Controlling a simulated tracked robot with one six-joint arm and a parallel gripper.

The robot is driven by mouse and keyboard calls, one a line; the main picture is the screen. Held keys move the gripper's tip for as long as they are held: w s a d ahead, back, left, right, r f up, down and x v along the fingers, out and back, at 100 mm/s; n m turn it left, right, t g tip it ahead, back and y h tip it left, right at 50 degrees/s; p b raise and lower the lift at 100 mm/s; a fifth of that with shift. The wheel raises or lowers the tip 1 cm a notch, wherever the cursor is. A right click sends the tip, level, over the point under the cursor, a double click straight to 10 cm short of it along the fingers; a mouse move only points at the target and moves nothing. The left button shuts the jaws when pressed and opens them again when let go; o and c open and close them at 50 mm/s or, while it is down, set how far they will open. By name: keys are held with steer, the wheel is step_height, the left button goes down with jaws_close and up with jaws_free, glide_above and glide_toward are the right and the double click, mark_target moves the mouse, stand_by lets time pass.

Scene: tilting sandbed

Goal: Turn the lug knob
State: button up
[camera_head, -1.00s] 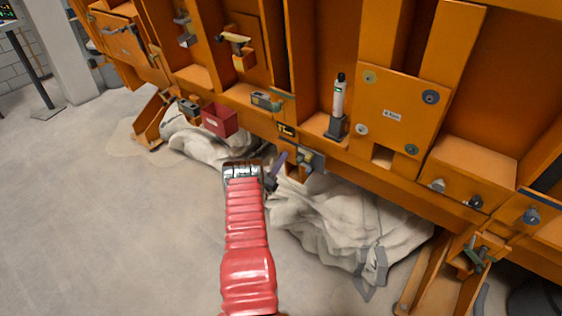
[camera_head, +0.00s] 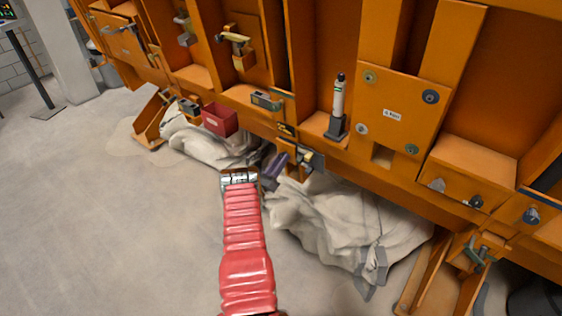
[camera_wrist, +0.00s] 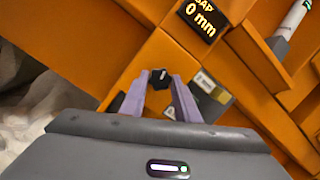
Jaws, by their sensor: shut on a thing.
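In the wrist view, a small black knob (camera_wrist: 160,78) sits on the orange frame, between the tips of my gripper's (camera_wrist: 159,84) two purple fingers. The fingers are shut on it from both sides. In the head view, my gripper (camera_head: 285,160) shows as a purple shape at the end of my red-sleeved arm, against the lower edge of the orange frame (camera_head: 402,185). The knob itself cannot be made out there. A dark display (camera_wrist: 201,18) reading "GAP 0 mm" is just above the knob in the wrist view.
A metal latch piece (camera_wrist: 209,87) is close to the right of my fingers. A white and grey cylinder (camera_head: 338,105) stands on the frame's ledge. A red box (camera_head: 219,120) hangs to the left. Pale fabric (camera_head: 330,225) bulges below. The floor at left is clear.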

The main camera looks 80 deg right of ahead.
steer(key=shift+a+f+t, duration=0.1)
steer(key=shift+f+t, duration=0.2)
steer(key=o, duration=0.7)
steer(key=shift+o, duration=1.3)
steer(key=shift+r, duration=0.2)
steer(key=shift+w, duration=0.1)
steer(key=v, duration=1.3)
steer(key=shift+a+f, duration=0.25)
steer(key=shift+a, duration=0.05)
steer(key=shift+w, duration=0.15)
